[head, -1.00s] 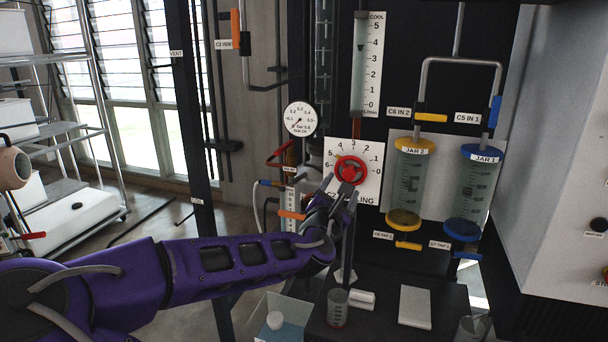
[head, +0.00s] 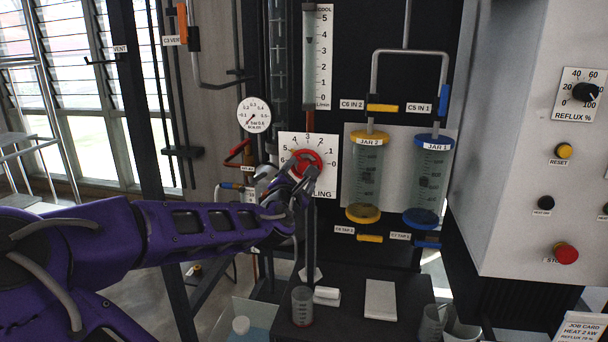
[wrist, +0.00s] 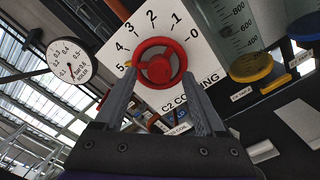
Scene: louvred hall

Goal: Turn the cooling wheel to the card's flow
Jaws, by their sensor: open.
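The red cooling wheel (head: 307,163) sits on a white dial plate (head: 330,150) numbered from 0 upward. In the wrist view the wheel (wrist: 159,63) lies straight ahead, on the plate reading C2 COOLING (wrist: 195,50). My gripper (wrist: 155,95) is open, one finger to each side of the wheel's lower part; I cannot tell if they touch it. In the head view my gripper (head: 300,180) hides the wheel's lower part. The flow tube (head: 310,60), with its scale (head: 324,60) from 0 to 5, stands above; a dark float shows near 4. The job card (head: 582,328) is partly cut off at bottom right.
JAR 2 (head: 366,180) and JAR 1 (head: 428,185) hang to the right. A grey cabinet (head: 520,180) fills the right.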

